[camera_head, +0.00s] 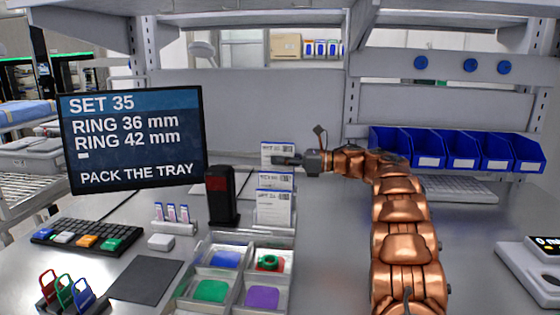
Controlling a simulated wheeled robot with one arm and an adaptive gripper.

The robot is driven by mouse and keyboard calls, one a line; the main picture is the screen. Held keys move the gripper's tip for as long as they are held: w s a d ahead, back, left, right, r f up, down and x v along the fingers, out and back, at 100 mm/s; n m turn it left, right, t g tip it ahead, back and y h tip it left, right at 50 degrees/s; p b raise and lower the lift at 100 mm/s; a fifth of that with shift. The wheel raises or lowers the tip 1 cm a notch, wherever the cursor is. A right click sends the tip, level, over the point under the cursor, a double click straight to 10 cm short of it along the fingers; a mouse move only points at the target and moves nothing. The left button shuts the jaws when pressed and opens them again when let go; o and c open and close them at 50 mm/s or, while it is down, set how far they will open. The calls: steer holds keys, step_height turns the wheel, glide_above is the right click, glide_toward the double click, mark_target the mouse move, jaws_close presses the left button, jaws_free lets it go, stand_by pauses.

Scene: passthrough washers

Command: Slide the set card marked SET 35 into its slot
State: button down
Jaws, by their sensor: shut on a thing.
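My gripper (289,161) reaches in from the right and is shut on a white card (284,148) with a dark code and a blue lower edge. The jaws cover part of this card. Two similar white cards stand below it in the picture, a middle card (275,181) and a front card (273,209) at the back edge of the tray (290,243). The print on all three is too small to read, so I cannot tell which is marked SET 35. I cannot make out the card slot.
A monitor (130,138) reads SET 35, RING 36 mm, RING 42 mm, PACK THE TRAY. A black upright device (222,196) stands just left of the cards. The tray has coloured compartments, one with a green ring (268,262). Blue bins (462,152) line the back right.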

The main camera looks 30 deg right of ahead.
mark_target(279, 144)
steer(key=shift+f+b, duration=1.4)
steer(key=shift+b, duration=0.6)
stand_by(0.5)
steer(key=shift+s+a+f+b, duration=0.2)
steer(key=shift+f+b, duration=0.3)
steer(key=shift+b, duration=0.25)
steer(key=c, duration=0.7)
jaws_free()
steer(key=shift+w+f, duration=0.1)
steer(key=shift+r+p, duration=0.75)
steer(key=shift+r, duration=2.4)
steer(key=shift+w+d+r+p, duration=0.15)
steer(key=shift+r+p, duration=0.2)
steer(key=shift+r, duration=0.2)
steer(key=shift+w+r+p, duration=0.1)
steer(key=shift+r+p, duration=0.2)
steer(key=shift+r, duration=0.25)
steer(key=shift+s+r, duration=0.15)
steer(key=shift+r, duration=0.35)
